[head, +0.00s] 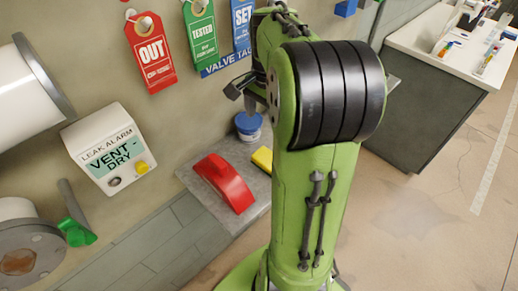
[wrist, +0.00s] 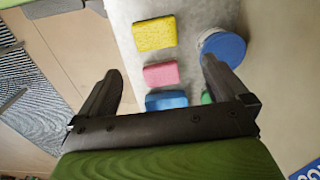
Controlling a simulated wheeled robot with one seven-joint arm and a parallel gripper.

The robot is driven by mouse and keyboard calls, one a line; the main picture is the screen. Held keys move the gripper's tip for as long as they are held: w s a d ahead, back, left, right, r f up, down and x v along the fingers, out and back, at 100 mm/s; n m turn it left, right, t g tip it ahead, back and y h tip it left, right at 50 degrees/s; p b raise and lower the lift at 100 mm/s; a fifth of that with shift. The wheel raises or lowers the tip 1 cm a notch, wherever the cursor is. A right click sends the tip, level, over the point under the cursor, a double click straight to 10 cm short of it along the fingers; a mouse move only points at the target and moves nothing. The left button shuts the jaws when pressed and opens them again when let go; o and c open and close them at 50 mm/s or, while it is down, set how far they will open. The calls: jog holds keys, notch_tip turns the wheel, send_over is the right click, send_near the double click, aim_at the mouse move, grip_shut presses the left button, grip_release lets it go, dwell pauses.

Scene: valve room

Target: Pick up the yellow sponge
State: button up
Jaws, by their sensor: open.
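The yellow sponge (wrist: 154,34) lies on a grey shelf (wrist: 205,13) in the wrist view, above a pink sponge (wrist: 161,73) and a blue sponge (wrist: 166,101) in a row. In the head view part of the yellow sponge (head: 262,159) shows at the shelf's edge, the rest hidden by my arm. My gripper (wrist: 161,65) is open and empty. Its fingers straddle the pink and blue sponges in the picture, with the yellow one beyond the fingertips. In the head view only part of my gripper (head: 240,88) shows, above the shelf near the wall.
A blue-lidded tub (wrist: 222,48) stands right of the sponges, close to the right finger in the picture. A green thing (wrist: 206,98) is mostly hidden behind that finger. A red block-like object (head: 224,183) lies on the shelf. Tags (head: 151,52) and a leak alarm box (head: 108,150) are on the wall.

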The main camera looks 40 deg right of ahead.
jog(key=b, duration=0.1)
send_over(268, 158)
notch_tip(268, 158, down, 4)
jog(key=f, duration=0.1)
notch_tip(268, 158, down, 10)
jog(key=shift+w+f+b, duration=0.1)
jog(key=shift+b, duration=1.1)
jog(key=c, duration=0.6)
notch_tip(268, 158, up, 10)
jog(key=shift+r+p, duration=0.15)
jog(key=shift+p, duration=1.05)
jog(key=shift+c, duration=0.2)
